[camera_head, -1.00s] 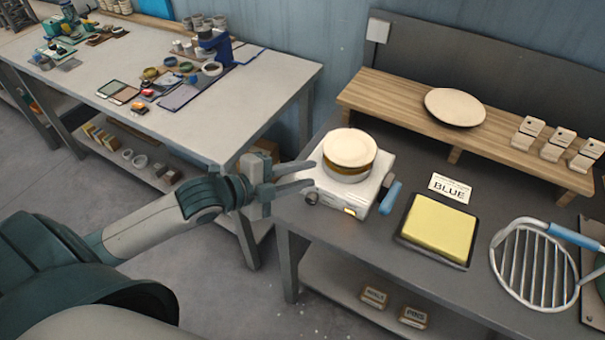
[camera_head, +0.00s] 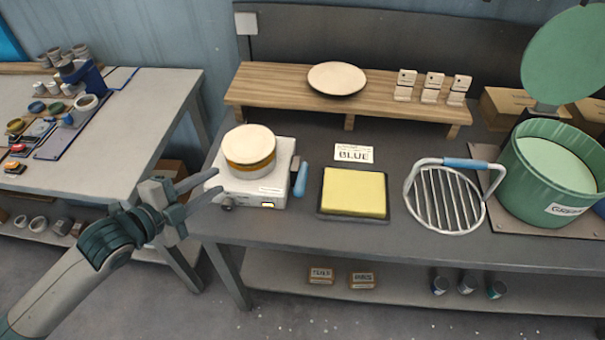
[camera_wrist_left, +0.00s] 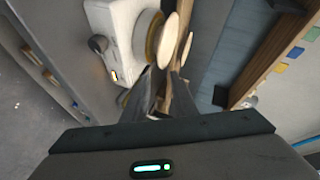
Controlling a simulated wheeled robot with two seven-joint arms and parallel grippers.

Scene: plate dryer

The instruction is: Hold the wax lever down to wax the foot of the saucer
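The white waxing unit (camera_head: 228,188) stands at the left end of the dark table, with a round amber-banded pan (camera_head: 250,166) on it. A cream disc (camera_head: 249,141), seemingly the saucer, lies flat on the pan; its underside is hidden. The lever with a blue grip (camera_head: 301,180) is on the unit's right side. My left gripper (camera_head: 216,184) is open and empty, its fingers apart, left of the unit. In the left wrist view the fingers (camera_wrist_left: 164,74) point past the unit (camera_wrist_left: 112,28) and the disc (camera_wrist_left: 168,40). My right gripper is not in view.
A yellow pad in a dark tray (camera_head: 354,218), a BLUE card (camera_head: 353,154) and a wire rack (camera_head: 446,163) lie right of the unit. A wooden shelf (camera_head: 255,95) behind holds a cream plate (camera_head: 337,78). A green pot (camera_head: 540,190) stands far right. Another table is left.

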